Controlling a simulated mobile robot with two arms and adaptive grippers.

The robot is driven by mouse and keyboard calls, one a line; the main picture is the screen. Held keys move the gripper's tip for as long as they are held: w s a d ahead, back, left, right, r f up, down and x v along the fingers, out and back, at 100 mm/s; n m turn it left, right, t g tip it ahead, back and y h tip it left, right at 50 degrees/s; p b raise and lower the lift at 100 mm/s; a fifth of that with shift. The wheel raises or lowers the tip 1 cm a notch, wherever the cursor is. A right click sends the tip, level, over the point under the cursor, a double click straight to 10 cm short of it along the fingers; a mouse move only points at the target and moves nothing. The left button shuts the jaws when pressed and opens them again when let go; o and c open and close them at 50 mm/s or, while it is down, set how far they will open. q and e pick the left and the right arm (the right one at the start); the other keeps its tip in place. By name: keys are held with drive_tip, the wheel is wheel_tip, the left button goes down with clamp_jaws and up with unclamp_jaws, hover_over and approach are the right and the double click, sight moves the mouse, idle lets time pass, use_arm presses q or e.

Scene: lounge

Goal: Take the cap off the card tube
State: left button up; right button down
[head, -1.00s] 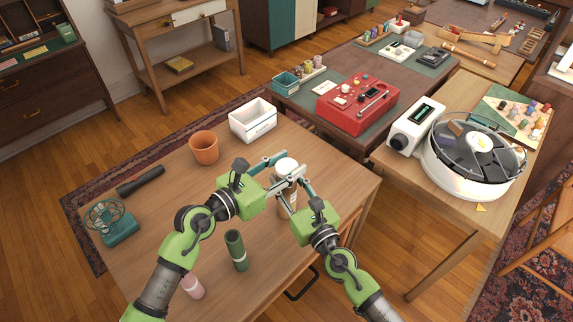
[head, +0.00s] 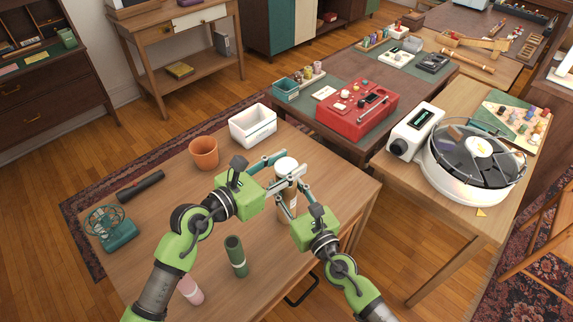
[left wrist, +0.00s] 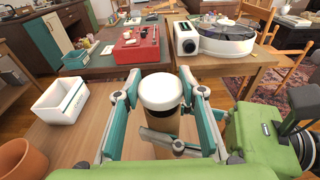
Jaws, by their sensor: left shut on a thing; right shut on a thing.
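The card tube (head: 287,206) stands upright near the right side of the wooden table, a brown cylinder with a white cap (head: 286,164) on top. In the left wrist view, a grey finger crosses the tube under the cap.
A white box (head: 253,125) and a terracotta pot (head: 204,153) stand behind the arms. A dark cylinder (head: 140,186) and a teal fan (head: 110,228) are at left. The table's right edge is close.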

sight(286, 165)
use_arm(q)
drive_tip(key=shift+r, duration=2)
use_arm(e)
drive_tip(key=c, duration=1.4)
unclamp_jaws()
drive_tip(key=shift+o, duration=0.2)
